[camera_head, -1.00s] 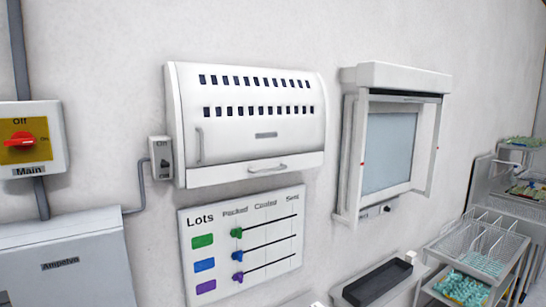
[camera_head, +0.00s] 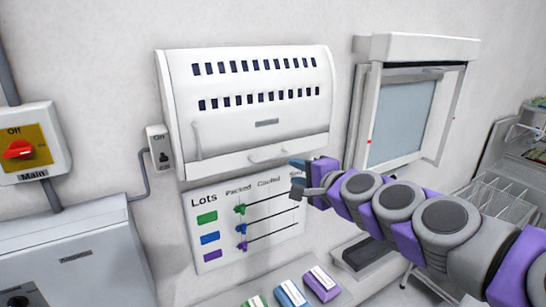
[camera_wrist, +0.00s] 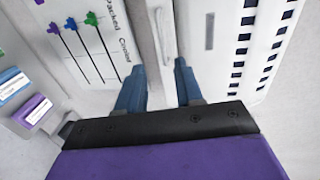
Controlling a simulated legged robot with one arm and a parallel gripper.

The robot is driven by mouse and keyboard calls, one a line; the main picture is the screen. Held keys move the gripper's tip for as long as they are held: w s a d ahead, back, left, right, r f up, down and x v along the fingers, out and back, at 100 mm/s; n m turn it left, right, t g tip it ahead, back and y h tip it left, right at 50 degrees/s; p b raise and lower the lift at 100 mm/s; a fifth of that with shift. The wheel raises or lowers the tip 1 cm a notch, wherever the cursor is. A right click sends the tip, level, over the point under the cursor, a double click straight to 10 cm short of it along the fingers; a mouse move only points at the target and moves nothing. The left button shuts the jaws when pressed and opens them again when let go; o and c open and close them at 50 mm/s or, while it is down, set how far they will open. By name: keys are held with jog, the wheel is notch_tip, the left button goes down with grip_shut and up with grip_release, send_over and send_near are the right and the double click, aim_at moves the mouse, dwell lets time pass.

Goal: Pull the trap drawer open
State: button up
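The trap is a white wall unit (camera_head: 245,110) with two rows of dark slots. Its drawer (camera_head: 215,165) is the flat strip along the bottom, flush with the body, with a bar handle (camera_head: 268,154). In the wrist view the picture is turned sideways, and the drawer handle (camera_wrist: 163,28) lies ahead, in line with the gap between the fingers. My gripper (camera_head: 300,176) is just below and right of the handle in the head view. In the wrist view my gripper (camera_wrist: 160,68) has its two blue fingers apart with nothing between them.
A lots board (camera_head: 245,225) hangs just below the trap. A small switch (camera_head: 158,148) is to its left, and a framed wall cabinet (camera_head: 405,115) to its right.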

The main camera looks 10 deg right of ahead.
jog(key=p, duration=0.1)
send_near(272, 158)
jog(key=w+d, duration=0.1)
jog(key=w+a, duration=0.1)
jog(key=w, duration=0.1)
jog(key=w+a+f, duration=0.1)
jog(key=w+a, duration=0.1)
jog(key=w+a+f+p, duration=0.1)
jog(key=w, duration=0.1)
jog(key=shift+w+a, duration=0.25)
jog(key=shift+w, duration=0.15)
jog(key=shift+w+d, duration=0.3)
jog(key=shift+d, duration=0.7)
jog(key=shift+a, duration=0.85)
jog(key=c, duration=0.6)
grip_shut()
jog(key=shift+d, duration=0.1)
jog(key=shift+d, duration=0.2)
